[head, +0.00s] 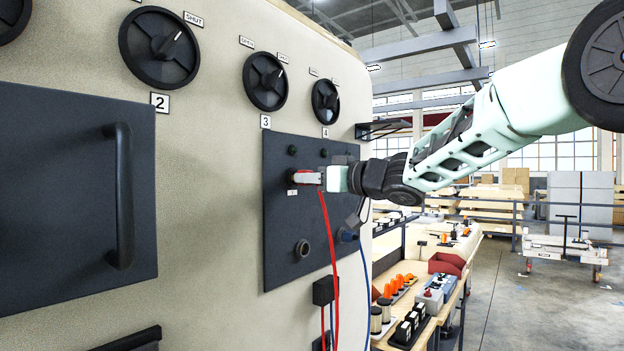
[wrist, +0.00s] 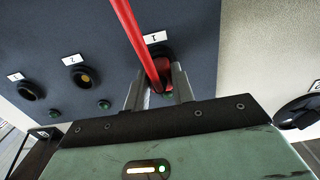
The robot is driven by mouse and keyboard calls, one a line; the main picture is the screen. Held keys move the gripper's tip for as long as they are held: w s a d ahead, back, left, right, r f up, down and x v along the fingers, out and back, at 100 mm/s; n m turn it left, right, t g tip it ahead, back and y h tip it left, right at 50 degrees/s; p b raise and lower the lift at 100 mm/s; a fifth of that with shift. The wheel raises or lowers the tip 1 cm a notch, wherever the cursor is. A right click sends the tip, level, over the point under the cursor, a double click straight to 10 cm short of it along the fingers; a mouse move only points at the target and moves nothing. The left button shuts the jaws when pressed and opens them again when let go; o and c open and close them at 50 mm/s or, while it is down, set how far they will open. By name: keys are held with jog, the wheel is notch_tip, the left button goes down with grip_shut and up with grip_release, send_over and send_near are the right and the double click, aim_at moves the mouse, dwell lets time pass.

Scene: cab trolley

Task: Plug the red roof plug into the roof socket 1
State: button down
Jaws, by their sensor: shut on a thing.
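The red roof plug (head: 306,178) is in the jaws of my gripper (head: 321,177), held against the dark panel (head: 283,225) at roof socket 1 (head: 291,178). Its red cable (head: 331,245) hangs down. In the wrist view the plug (wrist: 166,68) sits between the two fingers of my gripper (wrist: 160,84), in line with the label 1 (wrist: 155,37). The plug and fingers hide most of the socket, so I cannot tell how deep the plug sits.
Sockets 2 (wrist: 85,77) and 3 (wrist: 30,90) lie beside it in the wrist view. A workbench (head: 447,300) with parts stands right. A handle (head: 122,195) projects left.

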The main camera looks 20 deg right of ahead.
jog(key=shift+w+a+p, duration=0.3)
jog(key=shift+w+p, duration=0.05)
jog(key=shift+w, duration=0.05)
dwell(0.7)
jog(key=c, duration=1.1)
grip_release()
jog(key=b+v, duration=0.5)
jog(key=v, duration=1.2)
jog(key=shift+s, duration=0.15)
jog(key=shift+d, duration=0.1)
jog(key=o, duration=1.1)
